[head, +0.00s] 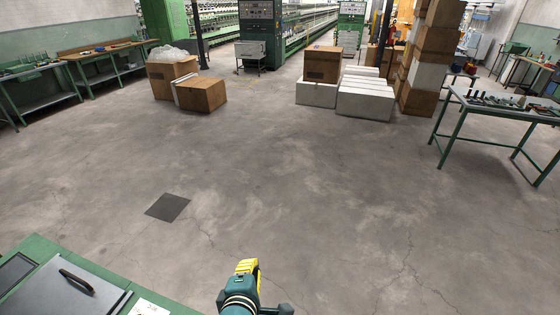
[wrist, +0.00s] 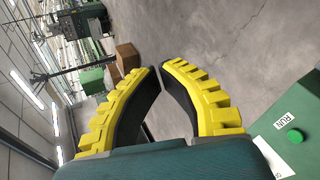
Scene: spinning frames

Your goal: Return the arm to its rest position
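My gripper (head: 247,266) shows at the bottom centre of the head view, above open concrete floor and to the right of a green cabinet. Its yellow, ribbed fingers with dark inner pads fill the middle of the wrist view (wrist: 158,67). The fingertips come together with hardly any gap, and nothing is held between them. My dark teal wrist shows below the fingers, and the rest of my arm is out of the frame.
The green cabinet (head: 60,262) with a grey lid and black handle stands at the lower left. A green button (wrist: 295,136) beside a RUN label is at the wrist view's right. Cardboard boxes (head: 201,94), white boxes (head: 366,103) and a workbench (head: 500,108) stand farther off. The middle floor is clear.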

